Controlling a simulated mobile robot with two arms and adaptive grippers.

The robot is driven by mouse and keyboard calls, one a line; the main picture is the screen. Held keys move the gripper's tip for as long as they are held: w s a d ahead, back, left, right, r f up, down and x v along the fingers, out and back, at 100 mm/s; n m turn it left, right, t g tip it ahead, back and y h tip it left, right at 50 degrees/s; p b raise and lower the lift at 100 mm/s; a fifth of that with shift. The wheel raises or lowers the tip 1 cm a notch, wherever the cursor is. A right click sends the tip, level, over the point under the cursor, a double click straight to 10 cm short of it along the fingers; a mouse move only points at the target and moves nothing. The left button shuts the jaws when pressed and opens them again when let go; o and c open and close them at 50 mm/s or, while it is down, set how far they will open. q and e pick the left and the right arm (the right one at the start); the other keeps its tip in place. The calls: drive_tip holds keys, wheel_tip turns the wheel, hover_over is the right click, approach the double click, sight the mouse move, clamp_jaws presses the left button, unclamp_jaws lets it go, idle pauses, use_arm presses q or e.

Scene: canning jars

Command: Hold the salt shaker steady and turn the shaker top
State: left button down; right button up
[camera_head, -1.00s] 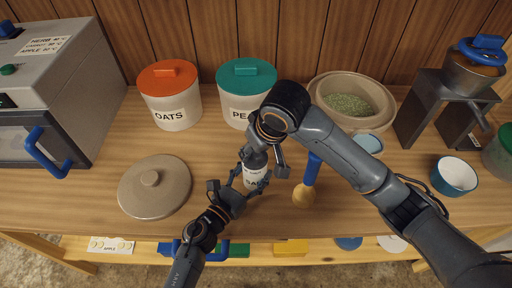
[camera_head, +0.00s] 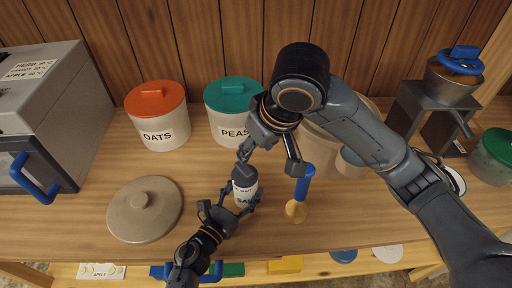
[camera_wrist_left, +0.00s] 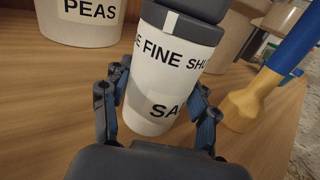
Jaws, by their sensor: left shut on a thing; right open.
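The salt shaker (camera_head: 245,197) stands upright on the wooden counter, white with a dark grey shaker top (camera_head: 244,176). My left gripper (camera_head: 237,200) is shut on its white body, low down. In the left wrist view, the shaker body (camera_wrist_left: 150,85) is between the two fingers, with "FINE" and "SHU" printed below the dark top (camera_wrist_left: 183,28); a pale mark shows on the top. My right gripper (camera_head: 269,156) is open above and slightly right of the top, its fingers spread and apart from it.
The PEAS canister (camera_head: 228,128) and OATS canister (camera_head: 163,130) stand behind. A round beige lid (camera_head: 144,212) lies left.

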use_arm(q)
drive_tip(key=shift+c, duration=1.5)
unclamp_jaws()
